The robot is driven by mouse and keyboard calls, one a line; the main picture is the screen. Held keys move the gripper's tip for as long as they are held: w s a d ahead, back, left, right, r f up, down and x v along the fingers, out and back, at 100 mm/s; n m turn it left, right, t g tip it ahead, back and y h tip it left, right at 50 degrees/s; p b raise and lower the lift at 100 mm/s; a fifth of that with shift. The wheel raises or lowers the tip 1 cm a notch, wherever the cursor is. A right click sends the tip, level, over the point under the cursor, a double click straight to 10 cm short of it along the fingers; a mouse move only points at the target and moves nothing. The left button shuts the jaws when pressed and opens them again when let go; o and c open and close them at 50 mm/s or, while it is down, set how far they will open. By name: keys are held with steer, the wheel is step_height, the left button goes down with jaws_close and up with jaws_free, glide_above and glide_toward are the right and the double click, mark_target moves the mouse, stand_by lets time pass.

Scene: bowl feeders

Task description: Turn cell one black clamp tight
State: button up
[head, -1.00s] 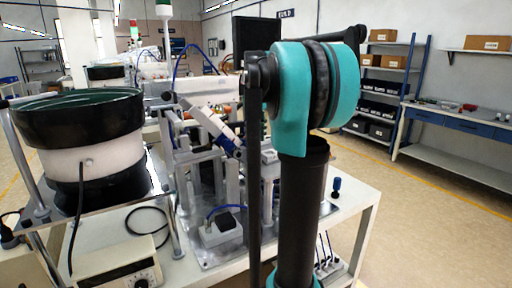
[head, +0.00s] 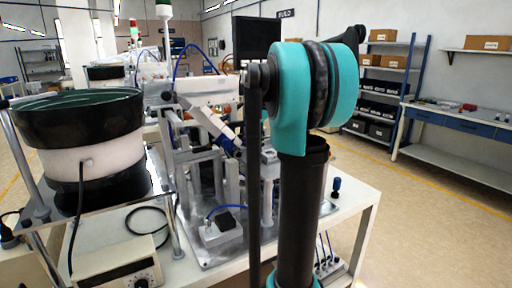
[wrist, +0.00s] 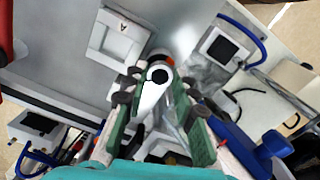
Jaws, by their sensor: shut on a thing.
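In the wrist view, a pale grey teardrop-shaped lever with a black round hub (wrist: 158,74) lies between the tips of my gripper (wrist: 159,88). I take it to be the clamp; its black part shows mainly as the hub ring. My gripper's green-padded fingers stand on either side of it and are shut on it. The exact contact faces are partly hidden by the fingertips. In the head view, my own arm blocks the middle of the picture, and neither the gripper nor the clamp can be made out.
A pale square block marked A (wrist: 115,38) lies close to the fingertips. A black-topped block (wrist: 222,48) with a blue cable is to the right. A blue part (wrist: 240,145) sits beside the right finger. In the head view, a bowl feeder (head: 80,160) stands left of the fixture frame.

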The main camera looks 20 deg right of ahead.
jaws_close()
steer(key=shift+m, duration=0.3)
steer(key=m, duration=0.3)
steer(key=shift+m, duration=0.4)
steer(key=m, duration=0.4)
steer(key=shift+m, duration=0.7)
steer(key=o, duration=1)
jaws_free()
